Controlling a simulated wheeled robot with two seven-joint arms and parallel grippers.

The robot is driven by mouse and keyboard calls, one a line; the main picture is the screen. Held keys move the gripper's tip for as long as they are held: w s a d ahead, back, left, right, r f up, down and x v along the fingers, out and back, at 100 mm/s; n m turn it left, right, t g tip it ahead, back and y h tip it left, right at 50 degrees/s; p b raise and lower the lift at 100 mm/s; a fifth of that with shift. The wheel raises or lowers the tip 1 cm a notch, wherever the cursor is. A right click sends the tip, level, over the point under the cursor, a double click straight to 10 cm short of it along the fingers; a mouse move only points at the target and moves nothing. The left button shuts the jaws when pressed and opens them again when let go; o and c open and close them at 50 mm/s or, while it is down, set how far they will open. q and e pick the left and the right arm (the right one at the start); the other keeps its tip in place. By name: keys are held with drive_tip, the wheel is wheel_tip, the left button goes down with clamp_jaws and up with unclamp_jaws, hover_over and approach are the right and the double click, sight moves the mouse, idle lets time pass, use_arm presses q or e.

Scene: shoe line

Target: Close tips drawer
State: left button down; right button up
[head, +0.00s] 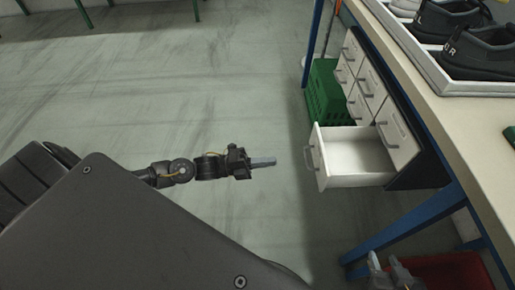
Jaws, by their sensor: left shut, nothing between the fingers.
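One white drawer (355,153) is pulled far out of the drawer unit (386,105) under the workbench. Its inside looks empty, and I see no readable label on it. Its grey handle (311,157) faces left. My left gripper (270,161) is shut and empty, with its fingers pointing right at the handle, a short gap to the left of it. My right gripper (387,264) is at the bottom edge, below the drawer near the blue bench leg. Its two fingers are apart with nothing seen between them.
A green crate (325,95) stands on the floor behind the open drawer. A red bin (455,272) is under the bench. The workbench (450,115) carries a tray (470,86) with dark shoes. The floor to the left is clear.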

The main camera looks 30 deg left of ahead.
use_arm(q)
drive_tip(key=x, duration=0.8)
use_arm(e)
drive_tip(key=shift+w+a, duration=0.1)
use_arm(q)
drive_tip(key=shift+d, duration=0.1)
